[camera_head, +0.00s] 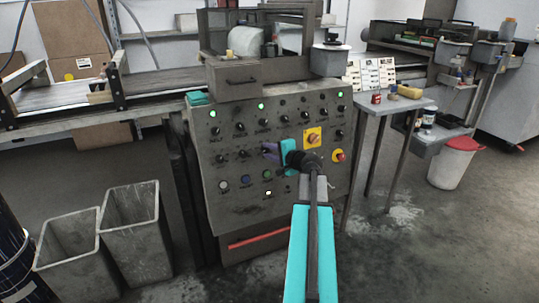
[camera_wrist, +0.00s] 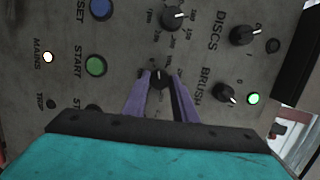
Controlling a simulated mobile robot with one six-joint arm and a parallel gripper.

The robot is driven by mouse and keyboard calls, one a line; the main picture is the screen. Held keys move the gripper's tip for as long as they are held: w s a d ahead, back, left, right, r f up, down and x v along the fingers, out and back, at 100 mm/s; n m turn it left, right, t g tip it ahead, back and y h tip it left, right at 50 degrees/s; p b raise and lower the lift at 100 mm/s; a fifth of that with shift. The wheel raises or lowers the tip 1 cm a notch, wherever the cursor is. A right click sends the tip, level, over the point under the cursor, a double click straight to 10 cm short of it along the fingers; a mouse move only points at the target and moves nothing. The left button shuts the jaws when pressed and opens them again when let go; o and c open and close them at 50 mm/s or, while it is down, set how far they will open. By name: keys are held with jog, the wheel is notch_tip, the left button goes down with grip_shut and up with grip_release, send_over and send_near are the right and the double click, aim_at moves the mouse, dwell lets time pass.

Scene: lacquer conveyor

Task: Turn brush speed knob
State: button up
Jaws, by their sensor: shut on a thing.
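The brush speed knob (camera_wrist: 159,78) is a small black dial with a printed scale around it, beside the BRUSH label in the wrist view. My gripper (camera_wrist: 160,82) has its two purple fingers on either side of this knob and is shut on it. The fingers partly cover the scale. In the head view my gripper (camera_head: 268,148) reaches the grey control panel (camera_head: 232,190) near its middle, and its fingers hide the knob there. Another black BRUSH switch (camera_wrist: 225,93) sits to the right, beside a lit green lamp (camera_wrist: 254,98).
Near the held knob are the DISCS dial (camera_wrist: 176,17), the DISCS switch (camera_wrist: 245,35), the green START button (camera_wrist: 96,66) and a blue button (camera_wrist: 101,9). Grey bins (camera_head: 135,232) stand at lower left.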

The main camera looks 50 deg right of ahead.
jog(key=shift+n+g+b, duration=0.5)
jog(key=shift+n+b, duration=0.05)
jog(key=shift+n, duration=1.15)
jog(key=o, duration=1)
jog(key=shift+o, duration=0.2)
jog(key=shift+s+r, duration=0.1)
jog(key=shift+s, duration=0.05)
jog(key=p+v, duration=0.2)
jog(key=v, duration=1.1)
jog(key=shift+s+a+p, duration=0.2)
jog(key=shift+p, duration=0.2)
